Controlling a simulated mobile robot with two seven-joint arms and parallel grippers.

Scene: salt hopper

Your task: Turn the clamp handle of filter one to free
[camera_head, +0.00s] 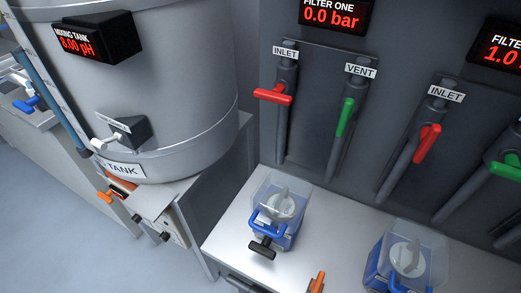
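Filter one (278,232) is a blue housing with a clear guard around its top, standing on the pale bench below the "FILTER ONE" display (332,14), which reads 0.0 bar. A grey bar (281,201) stands over its round lid. A blue looped handle (272,225) is at its front, with a black T-shaped handle (262,249) below it. I cannot tell which of these is the clamp handle, and no "free" mark is legible. Neither of my grippers is visible.
Above filter one, the red inlet handle (273,95) lies across its pipe and the green vent handle (345,117) lies along its pipe. A second filter (407,262) stands to the right. The mixing tank (170,90) fills the left. An orange part (317,282) shows at the bottom.

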